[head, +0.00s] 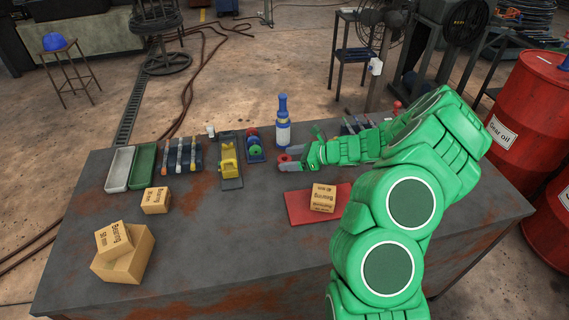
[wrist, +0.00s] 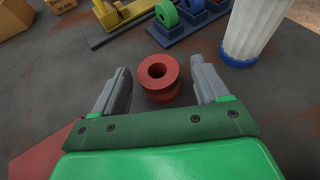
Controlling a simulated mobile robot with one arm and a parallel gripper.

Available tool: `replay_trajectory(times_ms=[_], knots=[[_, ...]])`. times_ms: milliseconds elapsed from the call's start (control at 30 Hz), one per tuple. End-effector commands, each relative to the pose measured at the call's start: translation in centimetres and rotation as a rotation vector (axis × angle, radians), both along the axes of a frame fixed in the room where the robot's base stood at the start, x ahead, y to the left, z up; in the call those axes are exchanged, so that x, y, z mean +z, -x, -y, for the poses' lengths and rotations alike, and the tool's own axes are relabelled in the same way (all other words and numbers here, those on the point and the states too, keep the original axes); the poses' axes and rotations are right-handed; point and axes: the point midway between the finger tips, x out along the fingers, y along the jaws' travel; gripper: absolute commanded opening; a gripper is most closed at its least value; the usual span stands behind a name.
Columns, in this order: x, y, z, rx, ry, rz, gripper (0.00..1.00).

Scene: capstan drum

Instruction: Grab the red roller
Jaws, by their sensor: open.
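The red roller (wrist: 158,72) is a short spool-like piece with a round hole in its top, standing upright on the grey table. In the head view the red roller (head: 283,158) shows as a small red patch at my gripper's tips. My gripper (wrist: 161,80) is open, with one grey finger to the left of the roller and one to the right. Gaps show on both sides, so the fingers do not appear to touch it. In the head view my gripper (head: 286,160) reaches in from the right, low over the table.
A blue and white bottle (head: 283,129) stands close behind the roller. A stand with coloured rollers (head: 255,147) and a yellow device (head: 229,158) are to the left. A box (head: 323,197) sits on a red mat (head: 298,207) in front. The table's front middle is clear.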

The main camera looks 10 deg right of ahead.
Motion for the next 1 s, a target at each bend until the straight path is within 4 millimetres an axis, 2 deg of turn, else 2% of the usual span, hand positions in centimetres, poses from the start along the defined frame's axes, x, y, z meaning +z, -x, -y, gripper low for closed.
replay_trajectory(times_ms=[300,733,1000], knots=[[-1.4,-1.3,-3.2,0.004,0.0,0.0,0.74],[-1.8,-1.8,-3.9,0.002,0.0,0.0,0.74],[-1.8,-1.8,-3.9,0.002,0.0,0.0,0.33]])
